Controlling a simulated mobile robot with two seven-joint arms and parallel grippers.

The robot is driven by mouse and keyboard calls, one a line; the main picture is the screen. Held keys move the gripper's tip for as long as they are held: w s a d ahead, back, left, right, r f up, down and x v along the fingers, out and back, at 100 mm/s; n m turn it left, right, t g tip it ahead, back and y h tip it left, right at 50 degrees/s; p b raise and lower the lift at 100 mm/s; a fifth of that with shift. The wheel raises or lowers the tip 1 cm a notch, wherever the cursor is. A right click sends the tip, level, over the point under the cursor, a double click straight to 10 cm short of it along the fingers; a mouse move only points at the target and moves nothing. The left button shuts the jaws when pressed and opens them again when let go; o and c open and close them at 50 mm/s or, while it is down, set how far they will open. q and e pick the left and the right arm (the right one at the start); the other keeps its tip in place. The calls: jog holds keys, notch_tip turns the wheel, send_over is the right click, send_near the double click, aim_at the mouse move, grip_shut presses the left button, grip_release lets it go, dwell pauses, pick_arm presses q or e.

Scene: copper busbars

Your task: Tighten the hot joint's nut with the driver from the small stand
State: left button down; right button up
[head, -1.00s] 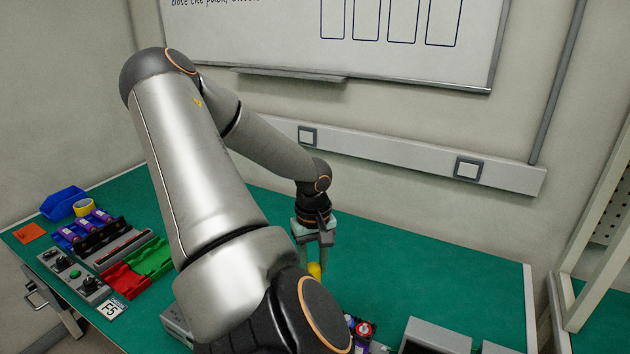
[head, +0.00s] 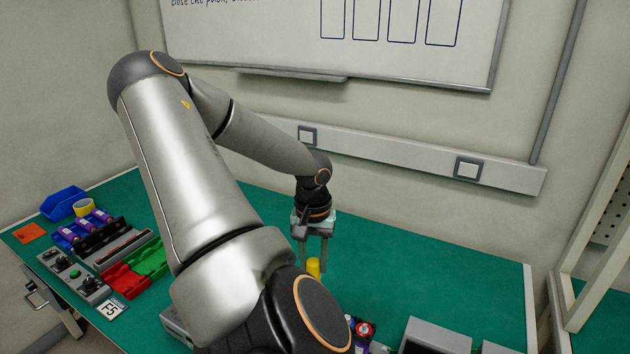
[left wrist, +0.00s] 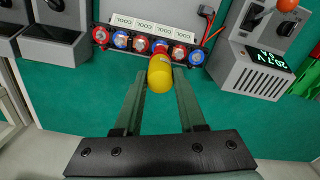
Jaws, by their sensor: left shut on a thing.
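My left gripper (head: 313,264) is shut on the yellow driver (head: 314,268), which sits between its fingertips above the bench. In the left wrist view the yellow driver (left wrist: 160,74) shows at the ends of the fingers, pointing away from the camera, so its tip is hidden. Past it is a row of red and blue round joints (left wrist: 140,43) with several white labels reading COOL (left wrist: 149,26) behind them. The driver covers part of the row's middle, and I cannot tell whether it touches a joint. The small stand cannot be made out. My right gripper is out of view.
A grey meter box (left wrist: 262,50) with a lit green display stands right of the row in the wrist view. Grey boxes (head: 437,335) stand at the bench's front. Red and green trays (head: 124,279) lie at left. The green bench (head: 440,270) is clear at right.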

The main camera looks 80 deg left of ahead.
pick_arm(q)
jog(key=shift+r, duration=2.4)
jog(key=shift+f, duration=0.1)
